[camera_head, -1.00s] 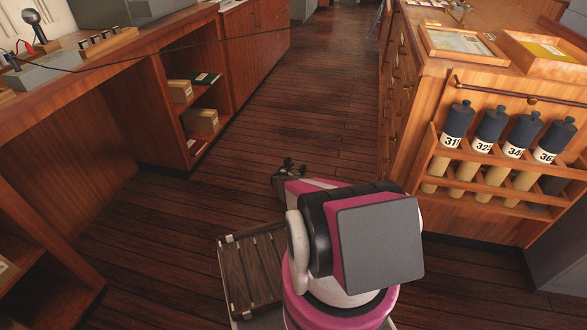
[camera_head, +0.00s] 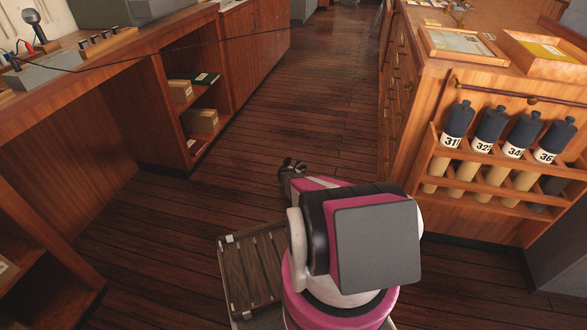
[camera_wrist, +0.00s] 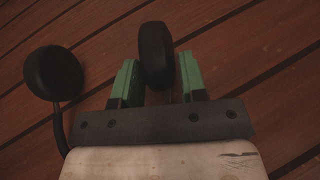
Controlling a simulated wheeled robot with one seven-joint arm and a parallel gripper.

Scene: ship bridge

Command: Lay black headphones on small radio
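The black headphones (camera_wrist: 155,55) are at my gripper (camera_wrist: 157,72) in the wrist view. One round ear cup sits between the two green fingers, seen edge-on. The other ear cup (camera_wrist: 54,73) hangs out to the left, with a thin black band running down beside the gripper body. The fingers appear closed on the near cup. In the head view my gripper (camera_head: 290,167) is low over the open floor, with the dark headphones small at its end. I cannot pick out the small radio for certain; a grey box (camera_head: 42,72) with cables lies on the left desk.
The left wooden desk (camera_head: 110,60) has open shelves below with small boxes (camera_head: 203,120). At right stands a wooden cabinet (camera_head: 480,75) with trays on top and a rack of numbered tubes (camera_head: 490,145). The plank floor between them is clear.

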